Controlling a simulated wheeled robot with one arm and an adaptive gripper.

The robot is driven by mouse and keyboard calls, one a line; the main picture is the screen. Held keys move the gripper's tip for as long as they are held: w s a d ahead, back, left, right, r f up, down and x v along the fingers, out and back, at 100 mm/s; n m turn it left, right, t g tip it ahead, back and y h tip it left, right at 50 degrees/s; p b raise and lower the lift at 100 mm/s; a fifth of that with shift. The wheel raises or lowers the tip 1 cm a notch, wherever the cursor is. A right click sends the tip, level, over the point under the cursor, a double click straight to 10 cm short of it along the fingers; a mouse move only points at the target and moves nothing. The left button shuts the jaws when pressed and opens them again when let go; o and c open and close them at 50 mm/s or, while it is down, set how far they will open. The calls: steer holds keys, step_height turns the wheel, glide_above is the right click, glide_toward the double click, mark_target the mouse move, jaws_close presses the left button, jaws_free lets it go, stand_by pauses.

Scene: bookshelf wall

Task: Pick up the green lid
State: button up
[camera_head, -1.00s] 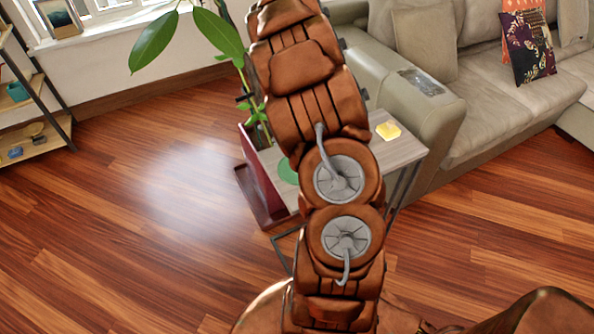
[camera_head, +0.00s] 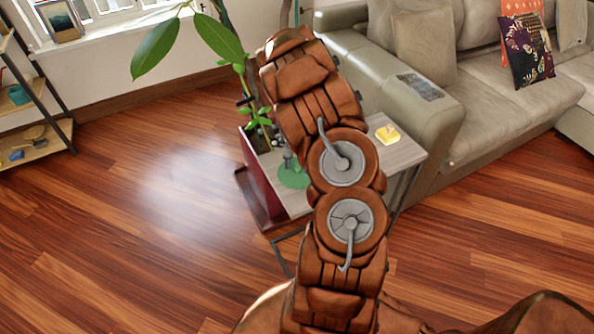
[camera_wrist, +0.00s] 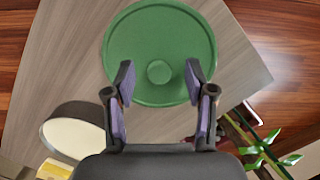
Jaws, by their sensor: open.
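I cannot tell how high the fingertips are above the lid. In the head view the lid (camera_head: 293,174) shows only in part at the table's left side, with my arm hiding the rest.
A round, cream-filled dark container (camera_wrist: 75,136) and a yellow block (camera_wrist: 54,169) are near the gripper. The yellow block is also in the head view (camera_head: 387,135). A leafy plant (camera_head: 219,39) stands beside the table, and a sofa (camera_head: 430,110) is behind it.

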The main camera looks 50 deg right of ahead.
steer(key=shift+f, duration=0.3)
steer(key=c, duration=1)
steer(key=shift+r, duration=0.1)
steer(key=shift+c, duration=0.2)
